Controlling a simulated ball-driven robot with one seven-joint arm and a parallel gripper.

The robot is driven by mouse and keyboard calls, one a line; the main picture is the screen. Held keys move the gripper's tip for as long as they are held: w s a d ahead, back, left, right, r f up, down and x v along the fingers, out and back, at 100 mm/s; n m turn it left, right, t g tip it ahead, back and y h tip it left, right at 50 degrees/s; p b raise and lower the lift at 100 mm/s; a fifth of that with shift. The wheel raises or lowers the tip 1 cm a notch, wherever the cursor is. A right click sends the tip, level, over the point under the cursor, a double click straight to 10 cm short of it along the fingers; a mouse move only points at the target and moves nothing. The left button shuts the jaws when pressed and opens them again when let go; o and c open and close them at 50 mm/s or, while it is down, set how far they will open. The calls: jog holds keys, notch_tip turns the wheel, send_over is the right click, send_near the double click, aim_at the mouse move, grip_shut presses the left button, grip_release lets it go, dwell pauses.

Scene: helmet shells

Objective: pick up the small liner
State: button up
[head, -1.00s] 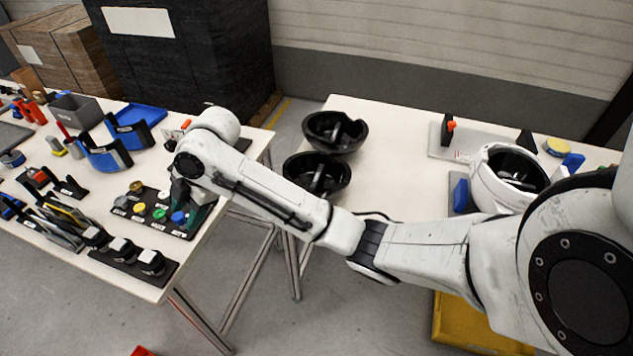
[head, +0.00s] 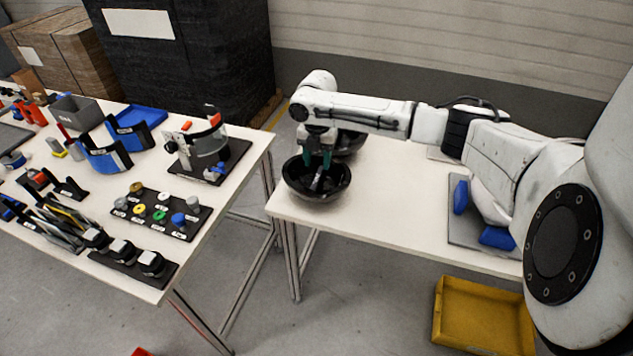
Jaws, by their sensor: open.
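Two black bowl-shaped liners stand on the right-hand table's left end. The front liner (head: 338,189) lies open side up, with a strap or bar across its inside. The rear liner (head: 352,143) is partly hidden behind my arm and gripper. I cannot tell for certain from size which is the small one. My gripper (head: 316,166) points down over the front liner, its teal fingers open on either side of the inner strap. The fingertips are at or just inside the liner's rim; I cannot tell whether they touch it.
The right table (head: 400,215) is bare between the liners and the grey mat (head: 470,231) with blue blocks. My arm hides the white helmet shell. A yellow bin (head: 483,318) stands on the floor. The left table holds a visor stand (head: 208,150) and a tray of knobs (head: 158,212).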

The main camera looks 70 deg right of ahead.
aim_at(317, 179)
jog(key=shift+a+f+p, duration=0.1)
jog(key=shift+f+p, duration=0.6)
jog(key=shift+f, duration=2.45)
grip_shut()
